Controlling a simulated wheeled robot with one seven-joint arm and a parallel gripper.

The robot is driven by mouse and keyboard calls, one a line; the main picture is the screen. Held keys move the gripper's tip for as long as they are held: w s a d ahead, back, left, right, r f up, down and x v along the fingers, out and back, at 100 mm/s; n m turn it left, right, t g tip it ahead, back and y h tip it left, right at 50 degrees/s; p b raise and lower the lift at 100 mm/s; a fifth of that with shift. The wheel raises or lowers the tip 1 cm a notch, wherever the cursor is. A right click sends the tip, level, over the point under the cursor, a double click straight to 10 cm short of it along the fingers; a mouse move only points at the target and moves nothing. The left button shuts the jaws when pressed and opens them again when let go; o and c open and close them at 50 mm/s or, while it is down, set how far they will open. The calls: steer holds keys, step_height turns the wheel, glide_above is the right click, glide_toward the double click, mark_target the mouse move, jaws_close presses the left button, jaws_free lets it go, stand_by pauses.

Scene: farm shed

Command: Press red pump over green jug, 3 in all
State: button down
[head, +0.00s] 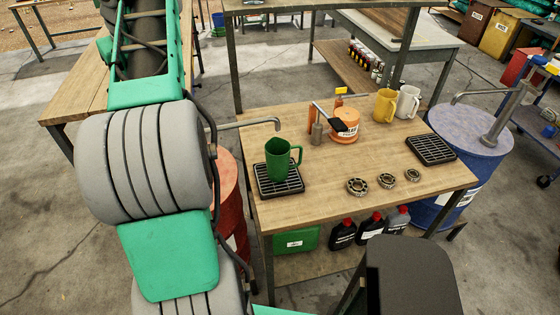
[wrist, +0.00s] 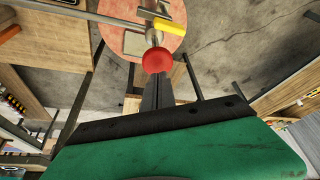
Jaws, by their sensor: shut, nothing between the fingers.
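The green jug (head: 280,158) stands upright on a black drip tray (head: 264,188) at the left of the bench in the head view. A metal spout (head: 250,125) reaches from the left, with its end over or close by the jug. The red drum (head: 229,190) beside the bench is mostly hidden behind my arm. In the wrist view the pump's round red knob (wrist: 157,60) shows above the drum's pinkish-red top (wrist: 120,38). My gripper (wrist: 157,82) is shut and empty, its dark fingers pointing toward the knob. I cannot tell whether they touch it.
A blue drum (head: 460,130) with its own pump stands right of the bench, its spout toward an empty drip tray (head: 431,149). An orange tub (head: 344,128), a yellow mug (head: 385,105), a white mug (head: 408,102) and bearings (head: 357,187) stand on the bench (head: 330,210). Bottles stand below.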

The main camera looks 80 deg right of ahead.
steer(key=shift+f, duration=0.1)
stand_by(0.3)
steer(key=shift+f+b, duration=2.95)
steer(key=shift+f, duration=0.35)
steer(key=shift+f+b, duration=0.35)
steer(key=shift+f, duration=0.05)
steer(key=shift+r, duration=0.1)
step_height(320, 180, up, 8)
steer(key=p, duration=0.8)
steer(key=shift+f, duration=0.25)
steer(key=shift+f, duration=0.15)
